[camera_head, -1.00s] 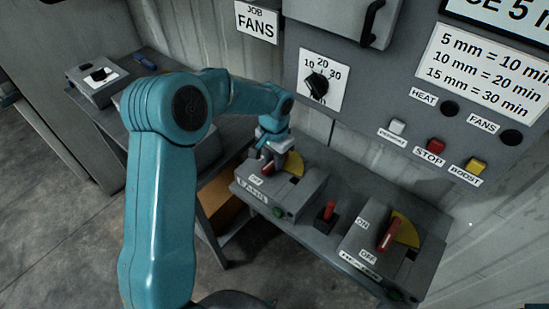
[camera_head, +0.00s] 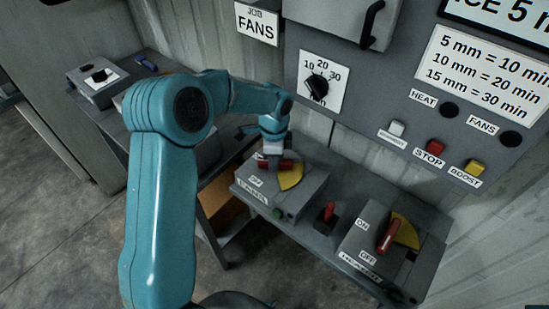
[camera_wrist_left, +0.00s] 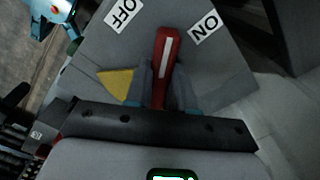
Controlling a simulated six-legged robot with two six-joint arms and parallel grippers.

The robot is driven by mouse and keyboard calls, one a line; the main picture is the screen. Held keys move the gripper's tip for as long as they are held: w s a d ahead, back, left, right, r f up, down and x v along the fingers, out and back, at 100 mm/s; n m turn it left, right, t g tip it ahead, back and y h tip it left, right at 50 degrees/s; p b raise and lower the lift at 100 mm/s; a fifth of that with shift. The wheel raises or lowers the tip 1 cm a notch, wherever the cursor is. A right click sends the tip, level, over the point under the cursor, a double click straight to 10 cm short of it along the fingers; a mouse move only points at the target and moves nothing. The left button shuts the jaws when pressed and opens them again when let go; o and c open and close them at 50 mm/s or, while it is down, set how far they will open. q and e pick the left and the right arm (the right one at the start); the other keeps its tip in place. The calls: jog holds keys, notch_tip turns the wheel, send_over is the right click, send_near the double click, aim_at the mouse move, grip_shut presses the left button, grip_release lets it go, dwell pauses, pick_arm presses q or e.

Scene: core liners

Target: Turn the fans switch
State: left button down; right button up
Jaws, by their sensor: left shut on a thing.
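The fans switch box (camera_head: 305,192) is a grey box on the bench below the FANS sign, with a red lever (camera_head: 287,164) and a yellow sector (camera_head: 292,178). My left gripper (camera_head: 272,161) comes down over the box and is shut on the lever, hiding part of it. In the left wrist view the red lever (camera_wrist_left: 165,52) with a white stripe stands between the two fingers. It points up between the OFF label (camera_wrist_left: 122,14) and the ON label (camera_wrist_left: 204,27), nearer ON. The yellow sector (camera_wrist_left: 116,82) shows left of the fingers. My right gripper is not in view.
A second switch box (camera_head: 355,240) with a red lever and yellow sector stands at the bench's right. A small red lever (camera_head: 328,211) stands between the boxes. Above, a wall panel (camera_head: 375,100) carries a black dial (camera_head: 317,86) and several buttons.

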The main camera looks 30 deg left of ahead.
pick_arm(q)
jog(key=m, duration=0.4)
jog(key=shift+w+a+r+p, duration=0.1)
jog(key=shift+a+p, duration=0.1)
jog(key=shift+p, duration=0.1)
jog(key=shift+w+m, duration=0.1)
jog(key=shift+m, duration=1.5)
jog(key=shift+r, duration=0.1)
jog(key=c, duration=1)
grip_release()
jog(key=shift+o, duration=0.2)
notch_tip(320, 180, up, 16)
